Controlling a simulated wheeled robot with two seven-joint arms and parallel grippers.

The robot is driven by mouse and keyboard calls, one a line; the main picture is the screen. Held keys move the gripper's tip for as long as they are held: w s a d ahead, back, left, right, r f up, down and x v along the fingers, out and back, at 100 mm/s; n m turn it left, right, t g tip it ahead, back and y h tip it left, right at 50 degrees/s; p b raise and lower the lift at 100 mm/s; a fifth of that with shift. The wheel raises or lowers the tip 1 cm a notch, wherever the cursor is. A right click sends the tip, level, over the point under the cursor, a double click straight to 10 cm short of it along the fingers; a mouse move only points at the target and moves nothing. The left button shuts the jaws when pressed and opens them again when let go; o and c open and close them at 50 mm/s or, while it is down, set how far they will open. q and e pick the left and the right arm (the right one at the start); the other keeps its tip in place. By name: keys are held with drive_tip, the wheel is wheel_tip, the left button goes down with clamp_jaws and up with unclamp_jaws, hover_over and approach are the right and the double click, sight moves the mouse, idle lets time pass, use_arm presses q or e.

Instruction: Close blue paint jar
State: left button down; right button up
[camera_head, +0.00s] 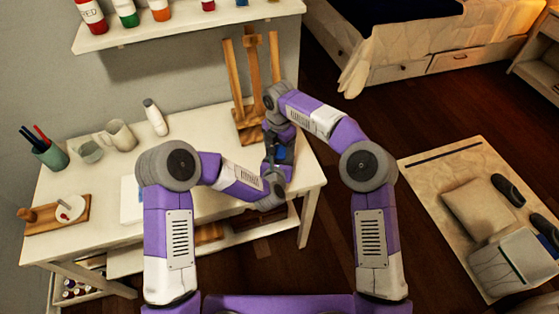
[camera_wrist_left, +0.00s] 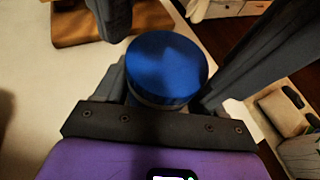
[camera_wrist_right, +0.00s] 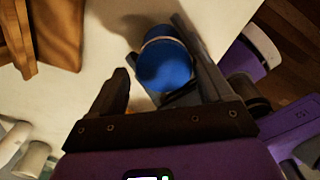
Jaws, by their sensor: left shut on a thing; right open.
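The blue paint jar (camera_head: 281,154) is near the right end of the white table, mostly hidden in the head view by my grippers. In the left wrist view its round blue lid (camera_wrist_left: 167,68) sits between the fingers of my left gripper (camera_wrist_left: 165,88), which is shut on the jar. In the right wrist view the blue lid (camera_wrist_right: 164,66) is over the jar, with a pale band behind it; I cannot tell whether it is fully seated. My right gripper (camera_wrist_right: 152,75) is open, its fingers either side of the lid, the right one closer.
A wooden easel (camera_head: 247,115) stands just behind the grippers. A white bottle (camera_head: 155,117), a mug (camera_head: 120,135) and a green brush cup (camera_head: 50,153) are at the table's left. A shelf (camera_head: 190,27) with paint jars hangs above. The table's right edge is close.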

use_arm(q)
drive_tip(key=shift+w+a, duration=0.1)
drive_tip(key=shift+a, duration=0.05)
use_arm(e)
drive_tip(key=shift+d+r, duration=0.1)
drive_tip(key=shift+r, duration=2.1)
drive_tip(key=shift+o, duration=1.2)
wheel_tip(320, 180, up, 7)
drive_tip(key=shift+r, duration=0.2)
use_arm(q)
unclamp_jaws()
drive_tip(key=shift+p+v, duration=0.6)
drive_tip(key=shift+v, duration=3.25)
use_arm(e)
drive_tip(key=shift+r, duration=0.6)
